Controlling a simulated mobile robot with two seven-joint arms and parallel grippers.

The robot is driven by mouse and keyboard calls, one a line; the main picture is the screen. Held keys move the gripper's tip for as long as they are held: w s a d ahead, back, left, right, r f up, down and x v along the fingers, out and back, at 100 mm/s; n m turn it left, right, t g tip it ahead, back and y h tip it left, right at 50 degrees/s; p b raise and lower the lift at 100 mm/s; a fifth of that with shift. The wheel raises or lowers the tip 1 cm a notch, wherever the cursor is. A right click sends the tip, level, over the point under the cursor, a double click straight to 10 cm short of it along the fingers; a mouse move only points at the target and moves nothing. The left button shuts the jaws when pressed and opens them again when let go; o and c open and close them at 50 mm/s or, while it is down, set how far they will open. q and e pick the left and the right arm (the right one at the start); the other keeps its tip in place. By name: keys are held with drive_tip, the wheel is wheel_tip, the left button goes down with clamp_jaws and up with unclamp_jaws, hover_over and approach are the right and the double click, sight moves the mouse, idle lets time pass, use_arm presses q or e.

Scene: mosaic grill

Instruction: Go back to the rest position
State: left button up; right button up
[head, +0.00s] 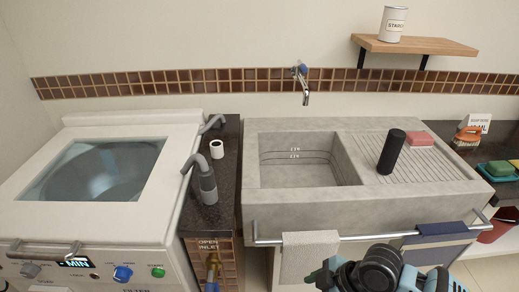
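Part of one of my arms, light blue and black, shows at the bottom edge right of centre, in front of the sink's rail. No gripper fingertips can be made out, so I cannot see what either gripper holds. The concrete sink (255,203) stands ahead, with an empty-looking basin and a ribbed drainboard. A black cylinder (391,152) stands upright on the drainboard, with a pink block (419,139) behind it.
A white top-loading washer (40,205) stands at left, beside a dark counter (222,180) with a grey hose (208,184) and a white roll (217,149). A towel (309,255) and blue cloth hang on the sink's rail. A wooden shelf (440,46) holds a white can (392,24).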

drive_tip(key=s+a+f+m+t+p, duration=0.1)
drive_tip(key=s+a+f+m+t, duration=0.1)
drive_tip(key=s+f+m+t, duration=0.4)
use_arm(q)
drive_tip(key=r, duration=0.1)
drive_tip(key=w+r+p, duration=0.1)
drive_tip(key=r, duration=0.1)
drive_tip(key=shift+w+a+r+t, duration=0.15)
drive_tip(key=shift+w+a+t, duration=0.1)
drive_tip(key=shift+w+t, duration=0.15)
use_arm(e)
drive_tip(key=s+d+f+m+h, duration=0.2)
drive_tip(key=s+d+m, duration=0.2)
drive_tip(key=s, duration=0.4)
drive_tip(key=s+d+f+m+t+h, duration=0.1)
drive_tip(key=s+d+f+m+h, duration=0.1)
drive_tip(key=s+d, duration=0.4)
drive_tip(key=shift+s+f+m, duration=0.8)
drive_tip(key=shift+s+m, duration=0.1)
drive_tip(key=shift+s, duration=0.05)
use_arm(q)
drive_tip(key=shift+d, duration=0.1)
